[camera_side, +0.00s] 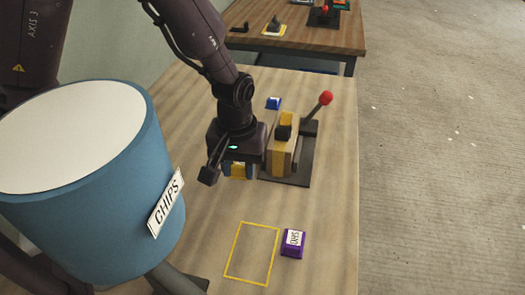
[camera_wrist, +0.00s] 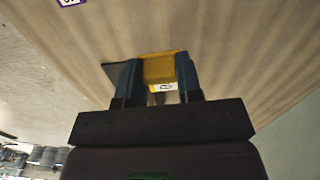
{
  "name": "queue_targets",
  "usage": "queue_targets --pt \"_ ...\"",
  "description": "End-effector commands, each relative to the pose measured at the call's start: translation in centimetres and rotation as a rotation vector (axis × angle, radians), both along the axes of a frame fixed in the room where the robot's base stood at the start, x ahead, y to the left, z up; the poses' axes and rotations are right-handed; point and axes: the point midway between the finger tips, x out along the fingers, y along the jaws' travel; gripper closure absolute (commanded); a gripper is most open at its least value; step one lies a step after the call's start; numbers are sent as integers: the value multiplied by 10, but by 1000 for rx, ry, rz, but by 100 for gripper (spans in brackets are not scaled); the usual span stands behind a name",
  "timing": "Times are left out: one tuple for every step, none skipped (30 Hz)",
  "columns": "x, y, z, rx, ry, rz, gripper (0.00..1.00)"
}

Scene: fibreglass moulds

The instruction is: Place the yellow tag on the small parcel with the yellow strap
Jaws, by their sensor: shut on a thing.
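My gripper (camera_side: 239,172) is shut on the yellow tag (camera_wrist: 160,67), which has a small white label; its print is too small to read. In the wrist view the tag sits between the two blue fingers (camera_wrist: 159,85). In the side view only a little of the tag (camera_side: 238,171) shows under my gripper, apparently above the table. The small tan parcel with the yellow strap (camera_side: 286,120) stands just right of my gripper, on the dark base of a lever fixture. A black piece of the fixture is over its top. My gripper hides part of its left side.
The fixture's red-knobbed lever (camera_side: 326,98) rises right of the parcel. A purple tag (camera_side: 292,243) lies in front, beside an empty yellow outline (camera_side: 231,250). A large blue CHIPS drum (camera_side: 110,225) blocks the left foreground.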

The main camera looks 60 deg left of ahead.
Motion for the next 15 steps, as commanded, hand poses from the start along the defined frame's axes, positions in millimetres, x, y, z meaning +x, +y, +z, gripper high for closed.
queue_targets --pt "5 9 3 -2 -2 44 89" --pt "9 14 5 -3 -3 68 89" --pt "14 19 8 -3 -3 88 89" --pt "17 23 10 -3 -4 98 89" --pt "21 27 13 -4 -5 93 89" --pt "25 32 17 -5 -5 62 89" --pt "28 35 20 -4 -5 22 89" --pt "31 38 24 -4 -6 -24 89" --pt "35 43 28 -4 -7 -100 89" --pt "37 46 32 -4 -7 -163 89" --pt "39 49 36 -3 -6 -232 89" --pt "43 53 41 -4 -8 -330 89" --pt "44 57 44 -3 -7 -404 89" --pt "46 60 48 -2 -8 -478 89" --pt "49 63 53 -1 -8 -576 89"
